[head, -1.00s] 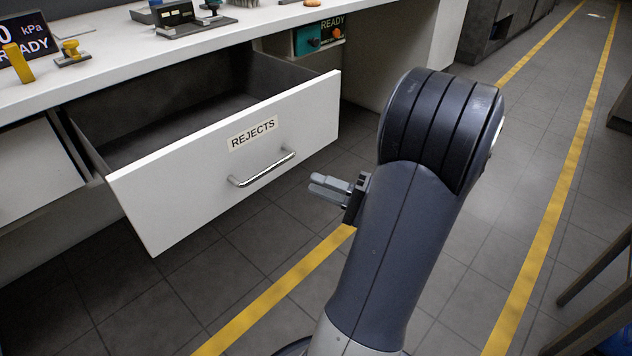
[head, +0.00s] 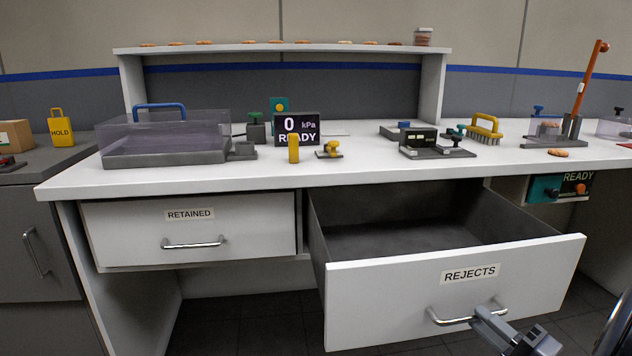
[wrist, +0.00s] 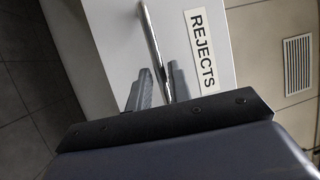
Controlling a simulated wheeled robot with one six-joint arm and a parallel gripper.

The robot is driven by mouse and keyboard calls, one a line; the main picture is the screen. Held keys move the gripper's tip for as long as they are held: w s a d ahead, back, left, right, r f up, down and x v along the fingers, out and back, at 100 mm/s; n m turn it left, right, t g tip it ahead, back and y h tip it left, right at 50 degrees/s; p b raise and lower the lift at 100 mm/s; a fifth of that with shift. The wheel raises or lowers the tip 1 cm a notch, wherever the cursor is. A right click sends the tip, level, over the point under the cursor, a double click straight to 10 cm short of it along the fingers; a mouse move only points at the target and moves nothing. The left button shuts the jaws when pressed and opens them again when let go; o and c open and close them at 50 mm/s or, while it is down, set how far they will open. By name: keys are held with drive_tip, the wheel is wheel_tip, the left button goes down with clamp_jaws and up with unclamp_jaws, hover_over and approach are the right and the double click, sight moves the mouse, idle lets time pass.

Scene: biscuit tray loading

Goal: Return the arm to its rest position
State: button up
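My gripper (head: 482,315) is at the lower right of the head view, overlapping the right end of the REJECTS drawer's handle (head: 446,320). In the wrist view, my gripper's two fingers (wrist: 160,80) stand apart, with nothing gripped between them. The handle (wrist: 151,38) shows beyond and between them; the exact distance is hard to tell. The REJECTS drawer (head: 375,308) is pulled out, and its visible inside looks empty. Most of my arm is outside the head view, with only a dark part at the lower right edge.
The worktop (head: 350,177) above carries a clear-lidded case (head: 165,158), a pressure display (head: 297,130) and a yellow-handled brush (head: 485,128). The RETAINED drawer (head: 130,235) is shut. The open drawer juts out close to my gripper. Biscuits line the shelf (head: 285,48).

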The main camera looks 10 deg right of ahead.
drive_tip(key=shift+x, duration=1.2)
drive_tip(key=shift+d, duration=0.1)
